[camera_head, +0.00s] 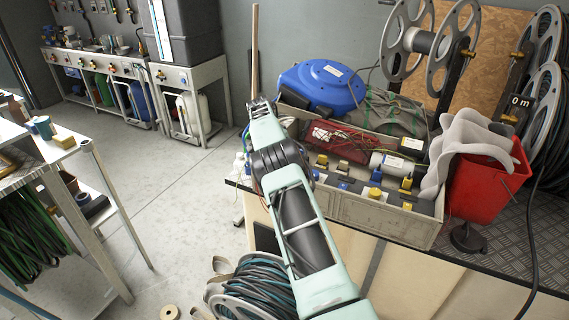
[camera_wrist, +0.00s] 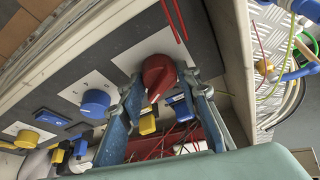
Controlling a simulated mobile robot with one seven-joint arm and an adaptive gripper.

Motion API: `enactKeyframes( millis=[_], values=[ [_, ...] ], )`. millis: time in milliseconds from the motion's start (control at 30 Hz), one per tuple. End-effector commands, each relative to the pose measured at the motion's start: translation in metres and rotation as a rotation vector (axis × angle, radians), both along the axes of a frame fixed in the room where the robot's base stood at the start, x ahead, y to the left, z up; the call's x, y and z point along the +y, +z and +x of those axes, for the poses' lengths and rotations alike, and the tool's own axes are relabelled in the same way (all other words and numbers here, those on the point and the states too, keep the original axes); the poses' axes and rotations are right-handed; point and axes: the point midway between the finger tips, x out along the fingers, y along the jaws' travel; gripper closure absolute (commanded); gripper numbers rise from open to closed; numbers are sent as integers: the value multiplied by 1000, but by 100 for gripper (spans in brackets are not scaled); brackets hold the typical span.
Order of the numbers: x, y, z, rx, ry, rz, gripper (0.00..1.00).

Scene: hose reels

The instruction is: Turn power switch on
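A red rotary knob (camera_wrist: 158,72), which looks like the power switch, sits on a white plate (camera_wrist: 128,58) on a dark panel in the wrist view. My gripper (camera_wrist: 162,88) has its two blue-grey fingers spread, one on each side of the knob. The fingertips reach level with the knob; small gaps seem to show, but I cannot tell for certain whether either finger touches it. The switch's setting cannot be read. In the head view, my arm reaches to the left end of the grey control box (camera_head: 385,215); the gripper and red knob are hidden there.
Thin red wires pass close to the gripper. A blue hose reel (camera_head: 322,85) and a red bucket (camera_head: 485,190) stand around the box.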

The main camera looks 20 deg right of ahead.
Motion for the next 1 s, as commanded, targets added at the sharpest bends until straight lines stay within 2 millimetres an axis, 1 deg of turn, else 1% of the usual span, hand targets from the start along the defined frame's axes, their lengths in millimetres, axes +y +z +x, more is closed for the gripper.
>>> enactKeyframes(
  millis=[33,100,133,400,533,667,900,1000],
  values=[
    [-1,0,0,0,-1,0,62],
    [-1,0,0,1,0,0,55],
    [0,0,0,1,0,0,53],
    [0,0,0,0,1,0,53],
    [3,8,-1,-1,1,-1,53],
    [9,25,-4,-2,2,0,53],
    [25,72,-14,-3,1,-1,53],
    [32,88,-17,-2,2,0,53]
  ],
)
